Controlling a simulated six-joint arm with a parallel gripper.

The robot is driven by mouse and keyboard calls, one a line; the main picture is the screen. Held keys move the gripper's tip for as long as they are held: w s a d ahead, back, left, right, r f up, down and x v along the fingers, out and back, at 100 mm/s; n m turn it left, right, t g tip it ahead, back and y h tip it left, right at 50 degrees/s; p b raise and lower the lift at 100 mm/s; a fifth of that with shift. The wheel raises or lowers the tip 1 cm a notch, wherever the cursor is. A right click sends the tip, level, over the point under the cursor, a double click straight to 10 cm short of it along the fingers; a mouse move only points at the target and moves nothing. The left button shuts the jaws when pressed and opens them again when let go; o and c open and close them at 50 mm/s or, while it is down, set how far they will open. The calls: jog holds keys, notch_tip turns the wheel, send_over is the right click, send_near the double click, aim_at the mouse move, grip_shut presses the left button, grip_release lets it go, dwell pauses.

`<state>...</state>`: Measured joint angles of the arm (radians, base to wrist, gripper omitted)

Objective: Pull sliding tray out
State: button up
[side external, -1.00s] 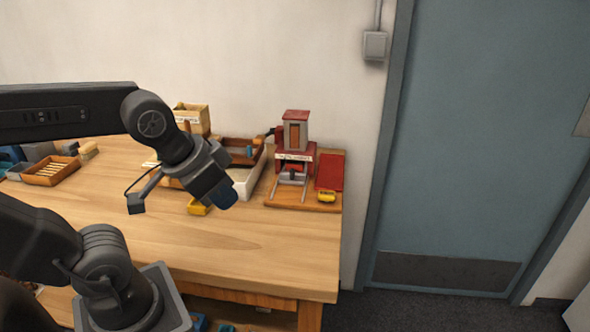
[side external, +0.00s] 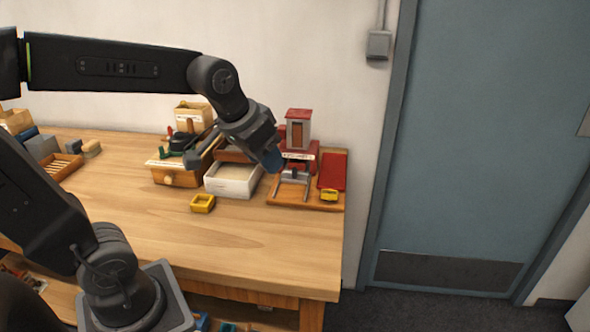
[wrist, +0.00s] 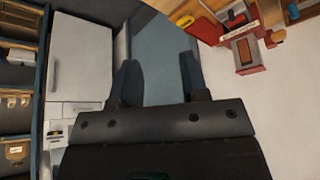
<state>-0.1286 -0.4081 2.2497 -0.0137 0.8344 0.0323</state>
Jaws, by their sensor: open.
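A red machine with a grey-and-red hopper (side external: 299,130) stands on a wooden board at the table's right end. Two metal rails with a small grey part (side external: 291,175) between them run out from its front; this looks like the sliding tray, but I cannot tell for certain. My gripper (side external: 272,161) is in the air, just left of the machine in the side external view, overlapping its left edge there. The machine (wrist: 240,45) also shows at the upper right of the wrist view. My gripper's fingers (wrist: 158,78) are apart in that view, with nothing between them.
A red panel (side external: 333,171) and a yellow block (side external: 329,195) lie on the board's right. The table's front is clear.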

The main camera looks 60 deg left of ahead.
jog(key=w+a+n, duration=0.1)
jog(key=w+a, duration=0.4)
jog(key=w, duration=0.3)
jog(key=n+g+y, duration=0.1)
jog(key=n, duration=0.1)
send_over(294, 168)
notch_tip(294, 168, down, 12)
notch_tip(294, 168, down, 9)
jog(key=shift+s+r, duration=0.1)
jog(key=shift+w+f, duration=0.25)
jog(key=shift+f, duration=0.35)
jog(key=shift+c, duration=0.3)
grip_shut()
